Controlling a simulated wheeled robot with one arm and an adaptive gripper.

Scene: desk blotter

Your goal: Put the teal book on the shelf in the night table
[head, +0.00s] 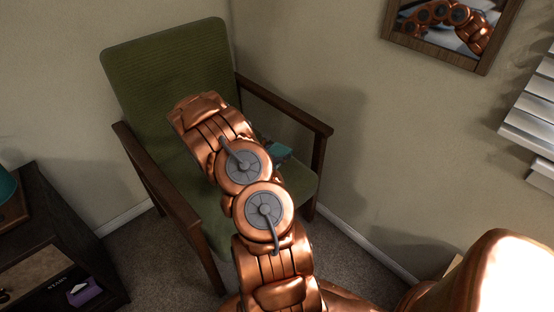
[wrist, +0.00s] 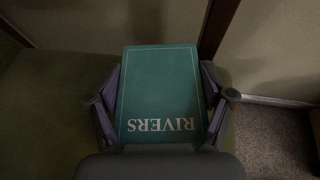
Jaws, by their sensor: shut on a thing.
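The teal book (wrist: 160,90), with "RIVERS" on its cover, lies between the two fingers of my gripper (wrist: 162,110) in the wrist view. The fingers are shut on its left and right sides. The book is over the green seat of an armchair; whether it touches the seat I cannot tell. In the head view my copper arm hides most of the gripper, and only a teal corner of the book (head: 279,151) shows beside the arm. A dark night table (head: 60,215) stands at the far left of the head view, partly cut off by the frame.
The green armchair (head: 165,60) has wooden armrests, the right one (head: 285,105) close beside the book. A purple item (head: 84,292) and a dark object lie in the night table's lower opening. A teal object (head: 6,187) stands on its top. A framed mirror (head: 450,30) hangs on the wall.

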